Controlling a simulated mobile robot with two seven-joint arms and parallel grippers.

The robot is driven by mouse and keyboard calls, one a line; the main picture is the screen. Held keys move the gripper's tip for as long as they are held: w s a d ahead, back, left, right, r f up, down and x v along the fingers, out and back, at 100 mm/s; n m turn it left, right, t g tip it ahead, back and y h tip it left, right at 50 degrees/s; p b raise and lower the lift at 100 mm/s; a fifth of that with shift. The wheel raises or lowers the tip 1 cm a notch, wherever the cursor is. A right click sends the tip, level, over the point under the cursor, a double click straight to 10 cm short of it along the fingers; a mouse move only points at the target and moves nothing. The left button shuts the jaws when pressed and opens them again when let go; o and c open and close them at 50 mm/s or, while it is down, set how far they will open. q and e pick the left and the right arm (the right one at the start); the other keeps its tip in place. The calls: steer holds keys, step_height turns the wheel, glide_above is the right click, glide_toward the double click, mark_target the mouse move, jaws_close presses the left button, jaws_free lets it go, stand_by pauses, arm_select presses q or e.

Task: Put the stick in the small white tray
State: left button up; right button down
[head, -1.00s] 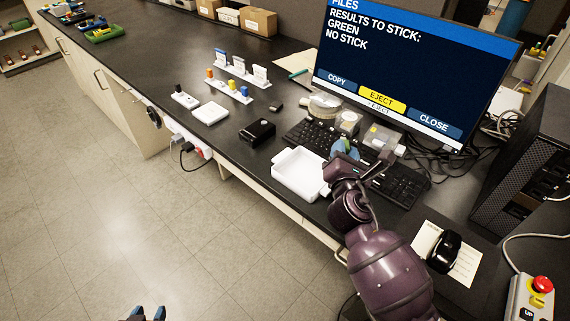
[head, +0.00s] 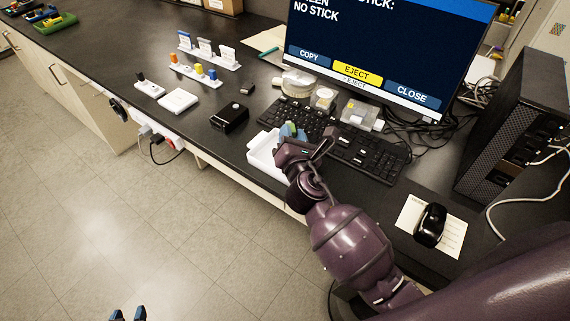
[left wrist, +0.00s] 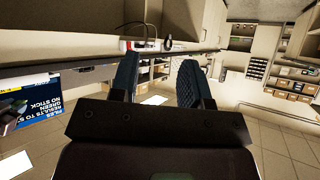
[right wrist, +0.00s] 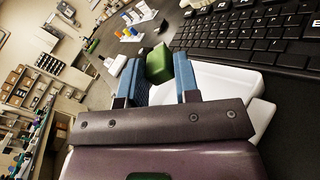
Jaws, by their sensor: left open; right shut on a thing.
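The white open tray (head: 259,157) lies on the black bench, left of the keyboard. My right gripper (head: 291,133) hangs over its right side and hides part of it. The right gripper is shut on a green stick (right wrist: 158,62), whose green end shows between the blue fingers in the right wrist view. The tray also shows there behind the fingers (right wrist: 232,80). The stick's lower end and its height above the tray are hard to tell. My left gripper (head: 127,314) is open and empty, low over the floor; its two fingers show apart in the left wrist view (left wrist: 165,80).
The keyboard (head: 345,145) lies just right of the tray, below a monitor (head: 390,50). A black box (head: 230,117), a flat white pad (head: 178,101) and racks with coloured pieces (head: 195,73) stand to the left. A mouse (head: 430,224) lies on paper at right.

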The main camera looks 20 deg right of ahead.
steer(key=shift+f+b, duration=0.8)
steer(key=shift+f, duration=0.25)
arm_select(q)
steer(key=shift+w+d+f, duration=0.1)
steer(key=shift+w+f, duration=0.25)
steer(key=shift+w, duration=0.3)
arm_select(e)
steer(key=c, duration=0.8)
jaws_free()
steer(key=s, duration=0.3)
steer(key=s+a, duration=0.1)
steer(key=s, duration=0.6)
steer(key=shift+s+a+b, duration=0.15)
steer(key=shift+s+b, duration=0.15)
steer(key=shift+b, duration=0.05)
arm_select(q)
steer(key=shift+s+f, duration=0.1)
steer(key=shift+f, duration=0.4)
steer(key=shift+r, duration=0.1)
arm_select(e)
steer(key=shift+s, duration=0.15)
